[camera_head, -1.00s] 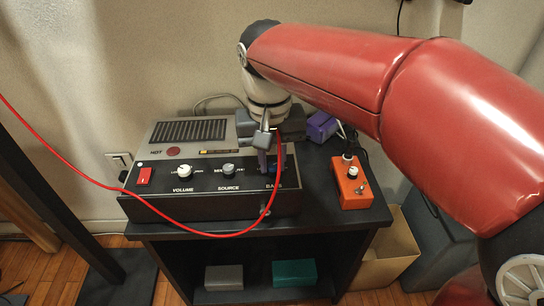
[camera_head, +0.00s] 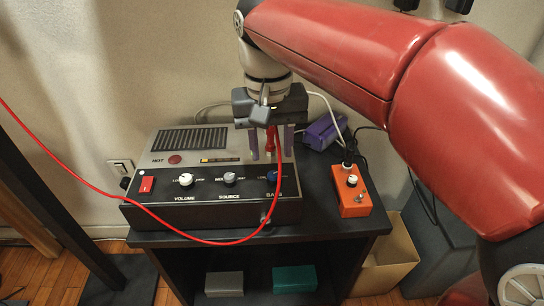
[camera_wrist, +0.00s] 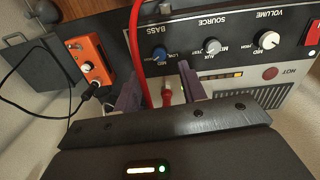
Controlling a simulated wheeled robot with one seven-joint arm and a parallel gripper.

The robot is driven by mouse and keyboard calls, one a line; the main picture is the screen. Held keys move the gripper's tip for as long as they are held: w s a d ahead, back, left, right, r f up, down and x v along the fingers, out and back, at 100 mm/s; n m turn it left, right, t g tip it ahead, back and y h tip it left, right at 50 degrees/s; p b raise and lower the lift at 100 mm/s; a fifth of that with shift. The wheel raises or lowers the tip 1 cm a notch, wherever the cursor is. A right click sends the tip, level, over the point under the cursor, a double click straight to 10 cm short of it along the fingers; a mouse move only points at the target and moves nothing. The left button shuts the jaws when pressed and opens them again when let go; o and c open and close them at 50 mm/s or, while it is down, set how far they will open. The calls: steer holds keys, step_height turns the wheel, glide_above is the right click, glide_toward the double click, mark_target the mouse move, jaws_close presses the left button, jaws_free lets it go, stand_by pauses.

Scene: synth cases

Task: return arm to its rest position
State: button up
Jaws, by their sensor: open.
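My gripper (camera_head: 271,152) is open above the right rear of the amplifier box (camera_head: 225,212), its two purple-grey fingers pointing down. In the wrist view, the gripper (camera_wrist: 158,92) shows its fingers apart. A red cable (camera_head: 199,237) comes in from the left, sags across the amplifier's front and rises at the right towards the gripper. A red plug-like piece (camera_head: 270,139) shows between the fingers in the head view. I cannot tell whether the fingers touch it.
An orange pedal (camera_head: 352,192) stands on the dark table (camera_head: 325,234) right of the amplifier. A purple box (camera_head: 322,133) sits behind it near the wall, with cables around. A cardboard box (camera_head: 387,255) stands on the floor at the right. Free air lies above the amplifier's left.

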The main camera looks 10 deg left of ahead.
steer(key=shift+r, duration=1.05)
